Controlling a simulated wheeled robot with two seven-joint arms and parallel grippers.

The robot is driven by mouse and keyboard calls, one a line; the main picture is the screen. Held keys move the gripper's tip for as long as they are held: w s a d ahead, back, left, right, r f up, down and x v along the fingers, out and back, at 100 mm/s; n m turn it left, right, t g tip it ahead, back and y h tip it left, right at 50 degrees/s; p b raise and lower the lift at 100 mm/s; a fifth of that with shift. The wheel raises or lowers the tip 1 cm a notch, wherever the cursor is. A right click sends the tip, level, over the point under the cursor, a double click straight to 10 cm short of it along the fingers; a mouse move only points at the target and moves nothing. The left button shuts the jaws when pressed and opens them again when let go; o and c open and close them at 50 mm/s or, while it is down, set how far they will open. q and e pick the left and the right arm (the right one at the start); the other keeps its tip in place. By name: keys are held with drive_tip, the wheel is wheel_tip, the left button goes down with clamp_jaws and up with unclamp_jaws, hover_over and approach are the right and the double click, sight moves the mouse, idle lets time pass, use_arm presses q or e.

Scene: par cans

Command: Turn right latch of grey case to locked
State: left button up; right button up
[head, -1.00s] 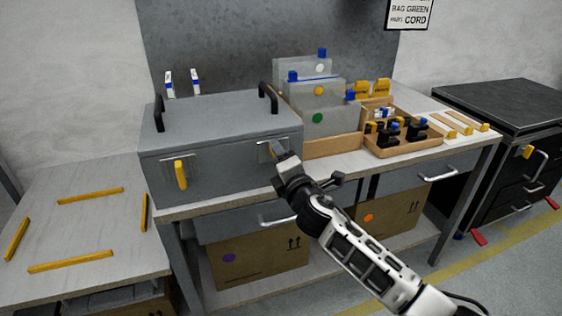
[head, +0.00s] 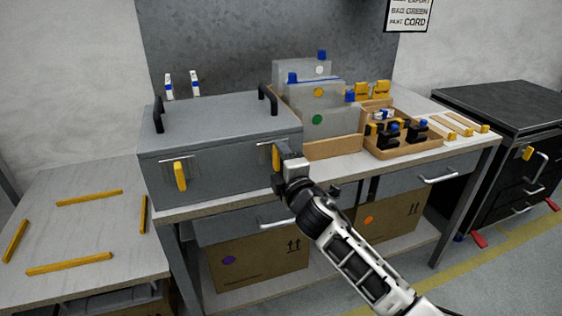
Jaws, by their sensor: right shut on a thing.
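The grey case (head: 222,120) stands on the left part of the workbench with its lid down. Its right latch (head: 276,157) is a yellow handle on a metal plate at the right of the front face; it looks about upright, and my gripper partly hides it. My right gripper (head: 282,162) is at this latch, shut on it. The left latch (head: 180,177) is a yellow handle hanging about upright on its plate. My left gripper is not in view.
A wooden tray (head: 405,148) with black and yellow parts stands to the right. A wooden rack (head: 335,147) with grey panels stands next to the case. Black handles (head: 268,97) rise from the lid. The lower left table (head: 85,225) has yellow strips around a clear middle.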

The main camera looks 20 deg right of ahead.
drive_tip(key=shift+f, duration=0.1)
drive_tip(key=o, duration=1)
drive_tip(key=s, duration=1.6)
drive_tip(key=shift+d, duration=0.25)
drive_tip(key=s+a+f+m+g+y, duration=0.1)
drive_tip(key=s+a+f+m+g, duration=0.1)
drive_tip(key=s+f+m, duration=0.6)
drive_tip(key=s+a+f+m+g+y, duration=0.2)
drive_tip(key=s+f+m+g, duration=0.3)
drive_tip(key=s+f+m, duration=0.3)
drive_tip(key=shift+s+a+f+p, duration=0.2)
drive_tip(key=shift+a+f+p, duration=0.2)
drive_tip(key=shift+a+f, duration=0.35)
